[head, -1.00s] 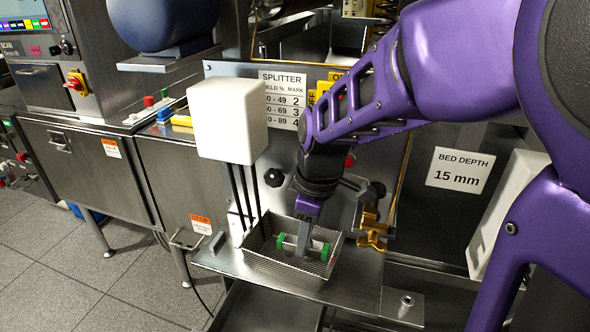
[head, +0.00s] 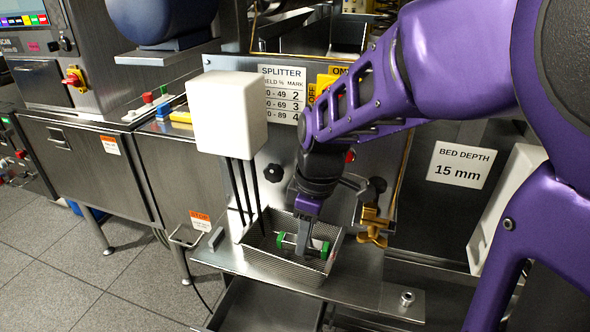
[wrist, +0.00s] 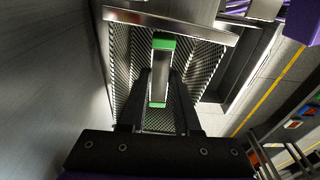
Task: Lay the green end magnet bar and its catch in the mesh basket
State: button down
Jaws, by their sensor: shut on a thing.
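The magnet bar, grey with green ends (head: 325,250), is inside the mesh basket (head: 258,262), within its walls in the head view. My gripper (head: 303,256) reaches down into the basket and is shut on the middle of the bar. In the wrist view the bar (wrist: 161,72) lies between my fingers (wrist: 159,85), with a green end beyond and another nearer, over the mesh basket (wrist: 121,60). I cannot tell whether the bar touches the basket floor. No catch on the bar can be made out.
The basket stands on a metal shelf (head: 355,296). A white box on rods (head: 228,112) rises close behind it at left. A brass-coloured fitting (head: 372,228) is close at right. A splitter sign (head: 282,92) is on the panel behind.

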jog(key=shift+f, duration=0.45)
dwell(0.3)
jog(key=c, duration=0.5)
grip_release()
jog(key=shift+c, duration=0.2)
